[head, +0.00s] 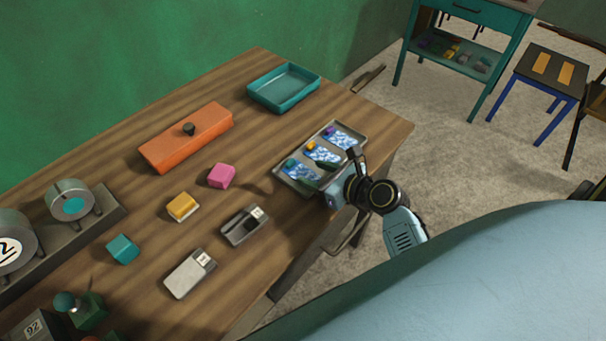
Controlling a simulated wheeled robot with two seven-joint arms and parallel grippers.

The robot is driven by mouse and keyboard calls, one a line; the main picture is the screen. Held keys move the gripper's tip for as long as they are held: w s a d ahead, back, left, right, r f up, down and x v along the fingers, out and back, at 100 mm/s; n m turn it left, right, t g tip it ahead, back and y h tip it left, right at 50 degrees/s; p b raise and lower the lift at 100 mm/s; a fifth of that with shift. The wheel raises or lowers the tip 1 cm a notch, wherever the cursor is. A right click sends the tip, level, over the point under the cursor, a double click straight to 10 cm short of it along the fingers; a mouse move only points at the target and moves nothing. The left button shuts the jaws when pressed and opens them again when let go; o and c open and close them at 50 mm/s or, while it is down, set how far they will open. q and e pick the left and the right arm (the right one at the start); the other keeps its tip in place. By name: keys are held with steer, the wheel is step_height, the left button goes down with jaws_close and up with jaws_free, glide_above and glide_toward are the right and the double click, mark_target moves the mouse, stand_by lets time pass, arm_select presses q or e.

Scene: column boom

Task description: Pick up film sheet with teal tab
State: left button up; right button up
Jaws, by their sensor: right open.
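A shallow grey tray (280,177) on the wooden table holds three blue-and-white patterned film sheets in a row. The film sheet with the teal tab (302,174) lies at the near left end, its teal tab (290,163) at its upper left. The sheet with the orange tab (323,153) is in the middle, and the one with the purple tab (345,139) is at the far end. My right gripper (338,162) is open over the tray's right side, near the middle and teal-tabbed sheets, partly hiding them. I cannot tell whether it touches anything. My left gripper is out of view.
A teal tray (283,88), an orange lidded box (187,137), a pink block (221,176), a yellow block (182,207) and two small grey devices share the table (230,270). Gauges (70,200) stand at the left. The table's right edge is close to my right arm.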

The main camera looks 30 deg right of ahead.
mark_target(293, 165)
steer(key=shift+r+b+x, duration=0.1)
steer(key=shift+b+x, duration=0.15)
steer(key=shift+x, duration=1.15)
steer(key=shift+r+b+x, duration=0.15)
steer(key=shift+b+x, duration=0.05)
steer(key=shift+x, duration=1.15)
steer(key=shift+c, duration=0.3)
steer(key=c, duration=0.5)
steer(key=shift+c, duration=0.2)
